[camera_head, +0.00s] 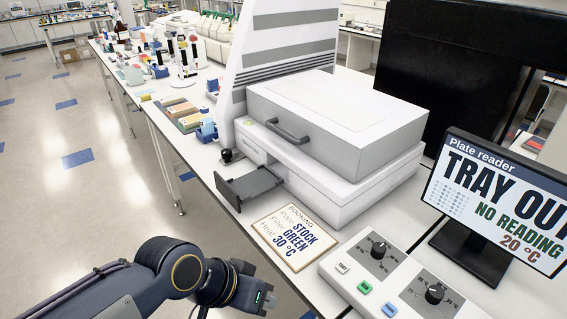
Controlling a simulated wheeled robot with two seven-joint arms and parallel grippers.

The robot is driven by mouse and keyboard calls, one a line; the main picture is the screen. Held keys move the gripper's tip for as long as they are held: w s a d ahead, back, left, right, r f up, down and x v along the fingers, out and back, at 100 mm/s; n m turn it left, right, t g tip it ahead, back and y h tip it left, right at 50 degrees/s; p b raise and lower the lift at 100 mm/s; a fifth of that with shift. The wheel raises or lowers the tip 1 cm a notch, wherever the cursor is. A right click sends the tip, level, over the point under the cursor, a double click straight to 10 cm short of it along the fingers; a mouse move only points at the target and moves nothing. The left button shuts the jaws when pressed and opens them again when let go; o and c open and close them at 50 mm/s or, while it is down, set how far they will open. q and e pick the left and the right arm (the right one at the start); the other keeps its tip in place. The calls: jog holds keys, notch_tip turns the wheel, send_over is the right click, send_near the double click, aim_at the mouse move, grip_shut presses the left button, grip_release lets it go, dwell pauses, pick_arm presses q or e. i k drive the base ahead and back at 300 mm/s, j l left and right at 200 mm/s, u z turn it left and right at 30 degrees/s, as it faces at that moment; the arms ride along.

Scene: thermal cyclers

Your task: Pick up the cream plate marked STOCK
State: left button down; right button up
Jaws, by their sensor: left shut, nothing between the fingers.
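No plate with a readable STOCK mark shows. A row of small flat items (182,110), tan, orange and greenish, lies on the bench left of the plate reader; their labels are too small to read, so I cannot tell whether one is the cream plate. My left gripper (262,299) is low in the view, in front of the bench edge, shut and empty, well apart from these items. The booking card (293,236) on the bench reads plate STOCK, filter GREEN, heat 30 °C. My right gripper is out of view.
A control box (395,280) with knobs and buttons stands at front right. The monitor (500,205) reads TRAY OUT, NO READING. Open floor lies left.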

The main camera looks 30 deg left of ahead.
aim_at(193, 120)
jog(key=k+u, duration=0.15)
jog(key=u, duration=1.2)
jog(key=i+j+u, duration=0.45)
jog(key=i+u, duration=0.15)
jog(key=i+j+u, duration=0.15)
jog(key=i+u, duration=0.25)
jog(key=i, duration=1.3)
jog(key=i+j+z, duration=0.1)
jog(key=i+z, duration=0.35)
jog(key=i+j+z, duration=0.2)
jog(key=i+z, duration=0.25)
jog(key=i+j+z, duration=0.25)
jog(key=z, duration=0.25)
jog(key=i+j+z, duration=1)
jog(key=j+z, duration=0.15)
